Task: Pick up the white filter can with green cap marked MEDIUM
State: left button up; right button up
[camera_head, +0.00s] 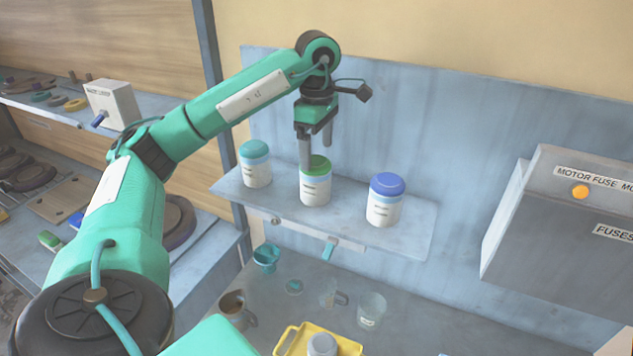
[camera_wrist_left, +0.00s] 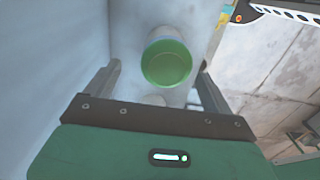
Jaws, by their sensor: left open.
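The white filter can with the green cap (camera_head: 315,188) stands upright on a metal wall shelf, between two other cans. Its label is too small to read. In the left wrist view its green cap (camera_wrist_left: 167,64) shows from above, between and beyond the two fingers. My left gripper (camera_head: 316,150) points down over the can, fingers apart. One finger overlaps the cap in the head view, and I cannot tell whether it touches. The left gripper (camera_wrist_left: 158,85) is open and empty in the wrist view. My right gripper is not in view.
A can with a teal cap (camera_head: 256,164) stands left of the green-capped one, a can with a blue cap (camera_head: 386,200) right of it. The shelf (camera_head: 420,225) is against the wall. Below are cups and a yellow tray (camera_head: 288,340). A grey fuse box (camera_head: 560,235) is at right.

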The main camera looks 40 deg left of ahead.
aim_at(316, 159)
pick_arm(q)
jog(key=shift+s+f, duration=0.2)
jog(key=shift+f, duration=1.4)
jog(key=shift+s+d+f+p, duration=0.15)
jog(key=shift+f+p, duration=0.1)
jog(key=shift+f, duration=0.25)
jog(key=shift+s+a+f+p, duration=0.15)
jog(key=shift+f+p, duration=0.1)
jog(key=shift+f, duration=0.2)
jog(key=shift+d+f+p, duration=0.1)
jog(key=shift+f+p, duration=0.2)
jog(key=shift+f, duration=0.7)
jog(key=shift+c, duration=0.5)
jog(key=c, duration=1.1)
jog(key=shift+w, duration=0.1)
jog(key=shift+r, duration=0.15)
